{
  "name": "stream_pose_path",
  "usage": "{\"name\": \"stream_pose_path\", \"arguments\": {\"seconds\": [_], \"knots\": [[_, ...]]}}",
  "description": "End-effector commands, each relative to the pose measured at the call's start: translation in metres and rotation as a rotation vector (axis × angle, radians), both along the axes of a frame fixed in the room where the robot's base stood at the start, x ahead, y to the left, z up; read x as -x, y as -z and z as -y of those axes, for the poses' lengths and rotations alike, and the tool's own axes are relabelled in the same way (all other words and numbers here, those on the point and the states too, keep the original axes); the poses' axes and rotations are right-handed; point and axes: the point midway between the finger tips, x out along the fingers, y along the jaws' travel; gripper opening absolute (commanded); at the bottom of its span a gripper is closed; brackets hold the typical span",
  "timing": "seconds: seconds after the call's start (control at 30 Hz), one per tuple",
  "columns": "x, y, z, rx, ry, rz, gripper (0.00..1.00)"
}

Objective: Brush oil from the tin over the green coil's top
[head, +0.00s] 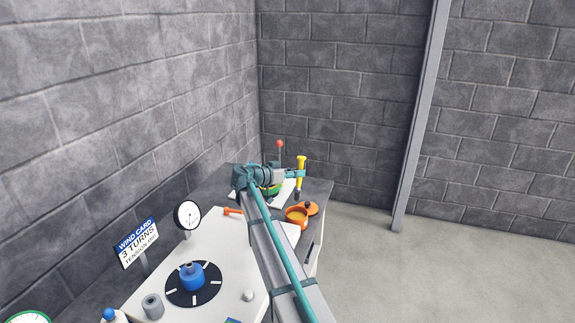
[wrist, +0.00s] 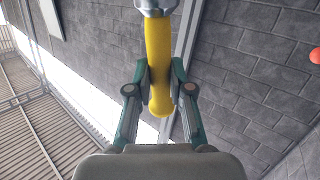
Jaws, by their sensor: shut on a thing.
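My gripper (head: 295,174) is shut on the yellow handle of the brush (head: 301,163). The brush is upright with its dark bristle end down, and in the head view that end shows just above the far side of the orange tin (head: 289,218). The tin is open with amber oil inside. I cannot tell whether the bristles touch it. In the wrist view the yellow handle (wrist: 158,50) runs between both fingers (wrist: 160,85), with a metal collar at the top edge. The green coil (head: 276,189) shows only partly, left of the brush, mostly hidden behind my arm.
An orange lid with a dark knob (head: 310,207) is beside the tin. A red-knobbed lever (head: 280,144) rises behind the coil. A dial gauge (head: 187,215), a wind card sign (head: 137,243) and a blue spool on a black disc (head: 193,276) stand nearer on the white bench.

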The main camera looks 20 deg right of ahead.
Motion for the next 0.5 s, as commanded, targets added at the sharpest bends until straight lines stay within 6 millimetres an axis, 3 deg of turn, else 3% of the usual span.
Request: {"name": "stream_pose_path", "arguments": {"seconds": [0.5], "knots": [[-0.003, 0.028, 0.000, 0.007, -0.005, 0.004, 0.00]]}}
